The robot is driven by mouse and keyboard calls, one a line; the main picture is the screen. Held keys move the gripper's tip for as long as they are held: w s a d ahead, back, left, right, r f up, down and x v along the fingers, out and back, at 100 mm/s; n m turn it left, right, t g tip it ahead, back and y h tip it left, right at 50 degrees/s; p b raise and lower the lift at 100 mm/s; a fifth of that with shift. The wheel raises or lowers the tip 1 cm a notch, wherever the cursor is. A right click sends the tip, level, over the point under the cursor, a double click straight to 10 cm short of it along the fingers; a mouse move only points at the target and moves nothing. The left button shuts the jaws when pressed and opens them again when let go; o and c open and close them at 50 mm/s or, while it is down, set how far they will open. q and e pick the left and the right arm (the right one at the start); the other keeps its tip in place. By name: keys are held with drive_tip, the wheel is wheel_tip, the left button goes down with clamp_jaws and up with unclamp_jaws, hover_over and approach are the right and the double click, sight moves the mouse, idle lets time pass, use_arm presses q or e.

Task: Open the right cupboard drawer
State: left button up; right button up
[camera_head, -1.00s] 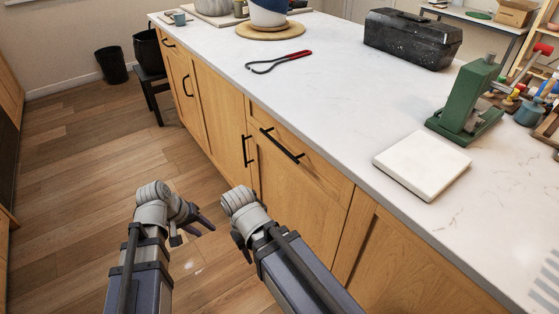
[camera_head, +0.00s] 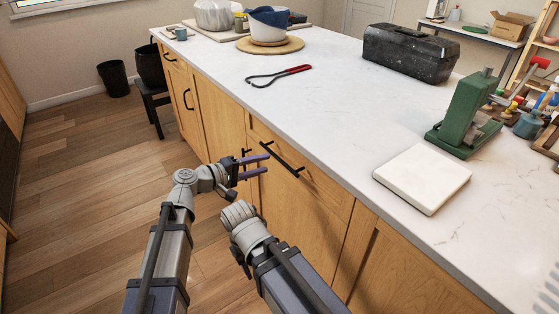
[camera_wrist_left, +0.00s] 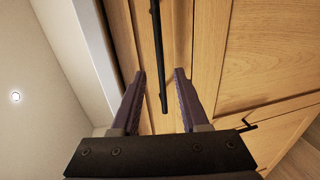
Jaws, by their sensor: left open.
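The drawer front (camera_head: 322,190) below the countertop's edge is shut flush with the cupboard. It carries a slanting black bar handle (camera_head: 283,159). My left gripper (camera_head: 267,164) is open and empty, its two purple fingers pointing at the handle from the left. In the left wrist view the handle (camera_wrist_left: 157,50) runs between the open fingers (camera_wrist_left: 160,75), with its lower end just past the fingertips. I cannot tell whether a finger touches it. My right arm's wrist shows low in the middle of the head view; its fingers are hidden.
A black door handle (camera_head: 244,158) sits just behind my left gripper. The white countertop holds a white slab (camera_head: 421,178), a green press (camera_head: 466,115), a black toolbox (camera_head: 411,52) and red-handled tongs (camera_head: 280,75). The wooden floor (camera_head: 90,190) on the left is clear.

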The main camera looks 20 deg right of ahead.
sight(280, 160)
use_arm(q)
drive_tip(key=b+x, duration=0.1)
drive_tip(key=x, duration=0.6)
drive_tip(key=shift+c, duration=0.3)
clamp_jaws()
idle(1.1)
